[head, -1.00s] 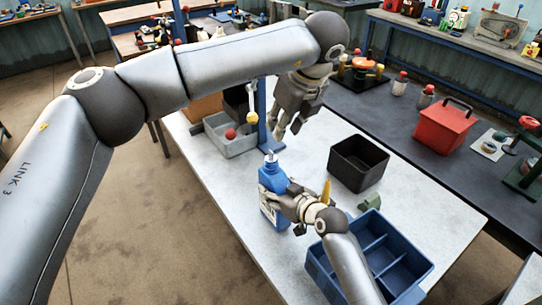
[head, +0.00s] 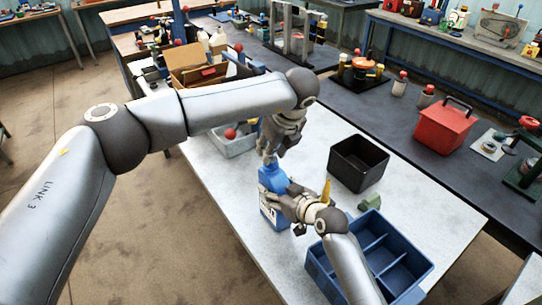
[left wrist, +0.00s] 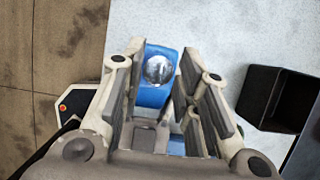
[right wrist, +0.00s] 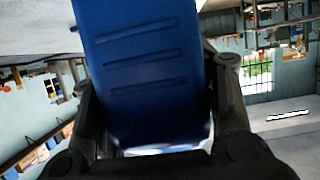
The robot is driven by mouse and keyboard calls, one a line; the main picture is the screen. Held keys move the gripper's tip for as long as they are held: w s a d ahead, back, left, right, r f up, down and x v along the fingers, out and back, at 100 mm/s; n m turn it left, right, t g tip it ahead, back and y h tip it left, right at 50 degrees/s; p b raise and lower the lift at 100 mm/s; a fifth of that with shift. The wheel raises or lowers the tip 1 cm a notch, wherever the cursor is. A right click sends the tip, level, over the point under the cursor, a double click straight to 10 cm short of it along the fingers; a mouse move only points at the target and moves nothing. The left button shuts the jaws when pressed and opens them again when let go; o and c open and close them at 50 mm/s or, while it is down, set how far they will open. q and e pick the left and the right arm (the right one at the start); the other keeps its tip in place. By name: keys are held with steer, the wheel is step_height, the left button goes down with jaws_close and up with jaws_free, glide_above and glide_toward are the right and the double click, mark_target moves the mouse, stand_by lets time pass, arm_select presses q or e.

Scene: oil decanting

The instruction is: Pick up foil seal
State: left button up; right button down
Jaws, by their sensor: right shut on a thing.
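A blue bottle (head: 272,181) stands upright on the white-grey table. My right gripper (head: 290,207) is shut on it from the side; the bottle (right wrist: 140,75) fills the space between its fingers in the right wrist view. The round, silvery foil seal (left wrist: 158,69) is on top of the blue bottle in the left wrist view. My left gripper (head: 269,153) is over the bottle top, pointing down. In the left wrist view its fingers are apart, with the seal showing between them beyond the tips. In the head view the left gripper largely covers the seal.
A black open bin (head: 358,163) stands right of the bottle. A blue divided crate (head: 375,262) is at the near right, and a grey bin (head: 238,145) with a red ball is behind. A yellow pointed object (head: 326,190) stands close to my right gripper.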

arm_select(q)
jaws_close()
step_height(320, 180, up, 18)
stand_by(1.3)
arm_select(e)
steer(key=c, duration=0.5)
jaws_free()
